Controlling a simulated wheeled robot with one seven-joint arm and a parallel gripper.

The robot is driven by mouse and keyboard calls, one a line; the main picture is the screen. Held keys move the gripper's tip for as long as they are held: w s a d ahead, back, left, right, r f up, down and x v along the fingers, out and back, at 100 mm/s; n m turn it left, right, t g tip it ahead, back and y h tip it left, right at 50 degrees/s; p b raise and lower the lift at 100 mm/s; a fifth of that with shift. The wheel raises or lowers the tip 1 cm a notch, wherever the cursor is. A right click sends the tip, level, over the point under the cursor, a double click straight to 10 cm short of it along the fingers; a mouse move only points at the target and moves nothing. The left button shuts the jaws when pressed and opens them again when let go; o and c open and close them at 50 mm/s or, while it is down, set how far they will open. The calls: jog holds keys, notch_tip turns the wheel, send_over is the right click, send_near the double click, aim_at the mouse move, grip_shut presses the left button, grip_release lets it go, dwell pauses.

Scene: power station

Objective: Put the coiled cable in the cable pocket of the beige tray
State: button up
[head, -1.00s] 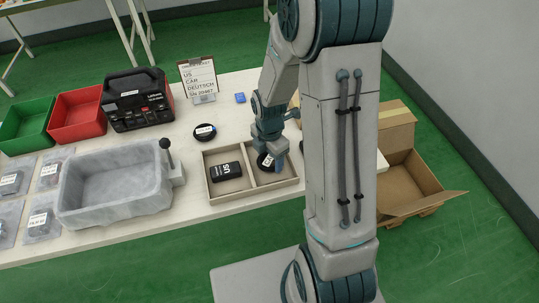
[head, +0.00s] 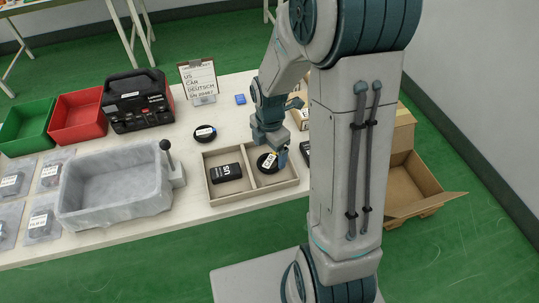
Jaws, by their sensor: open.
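The beige tray (head: 229,201) lies on the table with two compartments. Its left compartment holds a black box labelled US (head: 225,173). A black coiled cable with a white label (head: 266,163) lies in the right compartment. My gripper (head: 281,157) is open, just above and beside the right part of this coil; I cannot tell whether a finger touches it. A second black coiled cable with a white label (head: 204,133) lies on the table behind the tray.
A grey stone-like basin (head: 116,188) with a lever stands left of the tray. A sign (head: 199,78), a blue block (head: 240,99), a black power station (head: 138,101), and red (head: 79,117) and green (head: 27,126) bins stand behind. An open cardboard box (head: 412,180) is at right.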

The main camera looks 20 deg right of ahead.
aim_at(270, 161)
notch_tip(270, 161, up, 8)
jog(key=f, duration=0.1)
jog(key=s+r+m+t, duration=0.1)
jog(key=s+r+m, duration=0.4)
jog(key=m, duration=0.6)
jog(key=s+r+m+t, duration=0.1)
jog(key=s+r+m, duration=0.4)
jog(key=s+m, duration=0.4)
jog(key=m, duration=0.2)
jog(key=shift+m+t, duration=0.3)
jog(key=shift+t, duration=0.1)
